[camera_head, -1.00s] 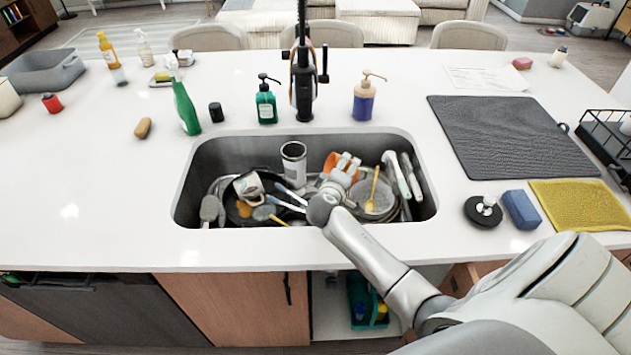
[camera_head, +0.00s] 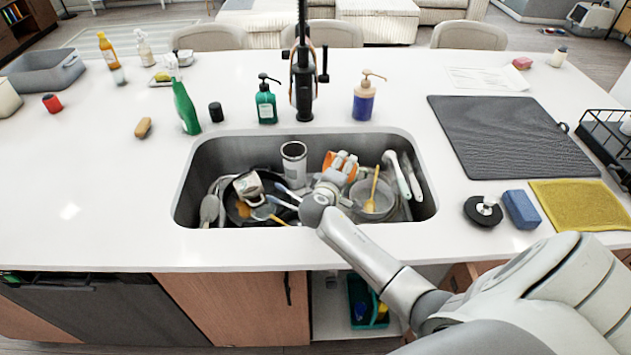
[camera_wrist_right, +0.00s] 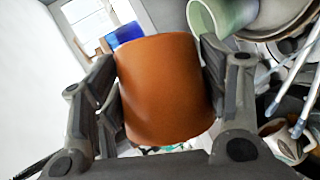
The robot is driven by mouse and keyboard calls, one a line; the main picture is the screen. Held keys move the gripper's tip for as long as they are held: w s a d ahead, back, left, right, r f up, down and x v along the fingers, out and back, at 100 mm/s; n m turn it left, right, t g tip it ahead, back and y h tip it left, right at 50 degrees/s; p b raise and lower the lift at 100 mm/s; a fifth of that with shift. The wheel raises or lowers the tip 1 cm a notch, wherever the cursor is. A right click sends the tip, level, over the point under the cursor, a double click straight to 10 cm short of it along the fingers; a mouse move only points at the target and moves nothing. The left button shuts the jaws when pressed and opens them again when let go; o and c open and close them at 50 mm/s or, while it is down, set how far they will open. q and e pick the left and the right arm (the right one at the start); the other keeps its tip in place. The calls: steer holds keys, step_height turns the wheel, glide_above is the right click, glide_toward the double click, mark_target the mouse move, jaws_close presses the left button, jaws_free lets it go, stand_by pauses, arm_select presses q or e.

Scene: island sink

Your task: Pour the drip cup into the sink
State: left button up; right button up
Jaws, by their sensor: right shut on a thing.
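My right gripper (camera_head: 341,164) reaches down into the sink (camera_head: 300,139). It is shut on an orange cup (camera_head: 329,160), which is partly hidden by the fingers in the head view. In the right wrist view the cup (camera_wrist_right: 168,95) fills the space between the two fingers (camera_wrist_right: 165,85), its side facing the camera. The cup is inside the sink's outline in the head view; I cannot tell its exact height or whether it holds liquid. My left gripper is not in view.
The sink holds a tall cup (camera_head: 294,166), a mug (camera_head: 249,187), a bowl with a yellow utensil (camera_head: 375,188) and other dishes. The black faucet (camera_head: 303,85) stands behind it. A green dispenser (camera_head: 265,104) and a blue dispenser (camera_head: 364,101) flank the faucet.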

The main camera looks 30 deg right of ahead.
steer(key=shift+w+a+r, duration=0.15)
steer(key=shift+w+a, duration=0.05)
steer(key=shift+a, duration=0.1)
steer(key=shift+w+a+r+n+h, duration=0.1)
steer(key=shift+a+n+h, duration=0.2)
steer(key=shift+n, duration=0.1)
steer(key=shift+w+r, duration=0.1)
